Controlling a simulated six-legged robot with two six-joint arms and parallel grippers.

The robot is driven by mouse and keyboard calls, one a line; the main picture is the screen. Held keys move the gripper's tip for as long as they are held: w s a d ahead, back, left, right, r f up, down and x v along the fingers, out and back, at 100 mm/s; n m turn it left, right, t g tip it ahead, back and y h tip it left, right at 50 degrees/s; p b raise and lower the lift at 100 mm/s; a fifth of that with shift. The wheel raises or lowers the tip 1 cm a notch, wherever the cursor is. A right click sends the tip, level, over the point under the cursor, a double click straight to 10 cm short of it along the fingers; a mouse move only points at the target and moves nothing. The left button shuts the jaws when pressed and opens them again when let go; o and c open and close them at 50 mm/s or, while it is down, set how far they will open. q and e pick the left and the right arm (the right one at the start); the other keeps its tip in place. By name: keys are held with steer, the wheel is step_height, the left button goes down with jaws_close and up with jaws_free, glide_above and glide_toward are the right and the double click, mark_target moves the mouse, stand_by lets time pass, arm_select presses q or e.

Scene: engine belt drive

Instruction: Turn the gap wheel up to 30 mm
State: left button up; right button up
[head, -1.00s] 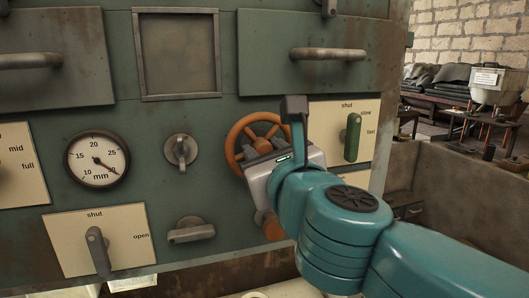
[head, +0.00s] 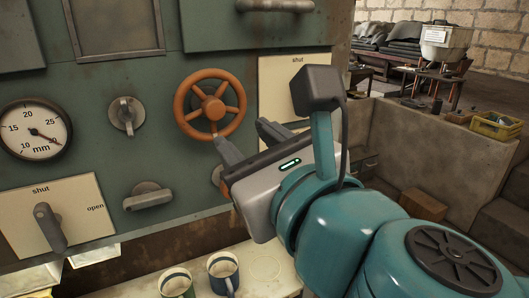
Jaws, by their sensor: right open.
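The orange spoked gap wheel (head: 182,112) is on the green machine front, in the middle of the head view. The round mm gauge (head: 30,112) is at the left; its needle points to the lower right, past 25, at about the 30 position. My right gripper (head: 250,140) is open and empty, just below and right of the wheel, with its fingers apart from the rim as far as I can tell. It partly hides a brownish part below the wheel. My left gripper is not in view.
A small grey knob (head: 125,115) sits between gauge and wheel, with a grey handle (head: 148,197) below it. A shut/open lever (head: 48,225) is at lower left. My right arm partly covers a shut-marked plate (head: 283,80). Two mugs (head: 223,270) stand below the machine.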

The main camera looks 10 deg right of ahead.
steer(key=shift+v, duration=1.9)
